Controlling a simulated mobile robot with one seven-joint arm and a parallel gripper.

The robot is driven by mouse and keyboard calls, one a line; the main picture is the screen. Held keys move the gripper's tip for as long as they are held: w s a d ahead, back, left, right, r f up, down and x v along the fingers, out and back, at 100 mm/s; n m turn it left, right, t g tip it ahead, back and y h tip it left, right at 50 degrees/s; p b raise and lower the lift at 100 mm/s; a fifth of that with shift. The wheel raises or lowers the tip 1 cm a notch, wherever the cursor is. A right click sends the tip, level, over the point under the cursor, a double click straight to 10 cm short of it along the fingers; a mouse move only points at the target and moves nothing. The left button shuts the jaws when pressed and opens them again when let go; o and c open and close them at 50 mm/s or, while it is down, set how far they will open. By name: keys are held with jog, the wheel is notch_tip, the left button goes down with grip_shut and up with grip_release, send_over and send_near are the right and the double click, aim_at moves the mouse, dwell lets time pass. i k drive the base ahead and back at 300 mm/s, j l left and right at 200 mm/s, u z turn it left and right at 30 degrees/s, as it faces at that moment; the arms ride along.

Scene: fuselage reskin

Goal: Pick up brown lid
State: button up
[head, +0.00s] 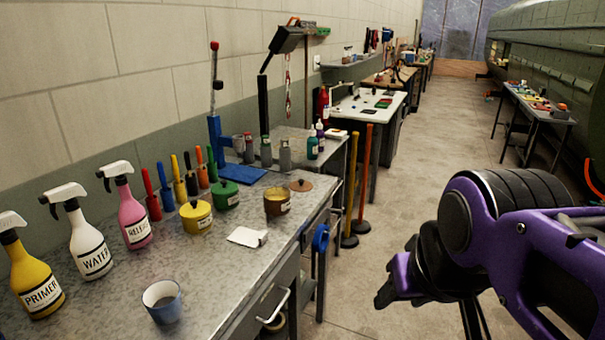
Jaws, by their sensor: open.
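The brown lid (301,185) is a small flat disc with a small knob. It lies on the grey metal workbench (235,262), just behind and to the right of an open brown pot (277,202) with a white label. My gripper (392,292) is open at the lower right, over the floor and off to the right of the bench. It is well apart from the lid, and nothing shows in it. Part of it is hidden by my purple and black arm.
Yellow (197,216) and green (225,195) lidded pots, a white cloth (247,237), a blue-grey cup (162,301) and spray bottles (91,240) stand on the bench. A blue press (222,150) is behind. The aisle floor (430,150) is clear.

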aim_at(301, 187)
jog(key=i+l+z, duration=0.3)
jog(key=i, duration=0.15)
jog(key=i+z, duration=0.35)
jog(key=i+l+u, duration=0.1)
jog(key=i+u, duration=0.15)
jog(key=i, duration=0.3)
jog(key=i+l+u, duration=0.25)
jog(key=i, duration=0.3)
jog(key=i+l+u, duration=0.15)
jog(key=i+u, duration=0.15)
jog(key=u, duration=0.15)
jog(key=i+l+u, duration=0.25)
jog(key=u, duration=0.25)
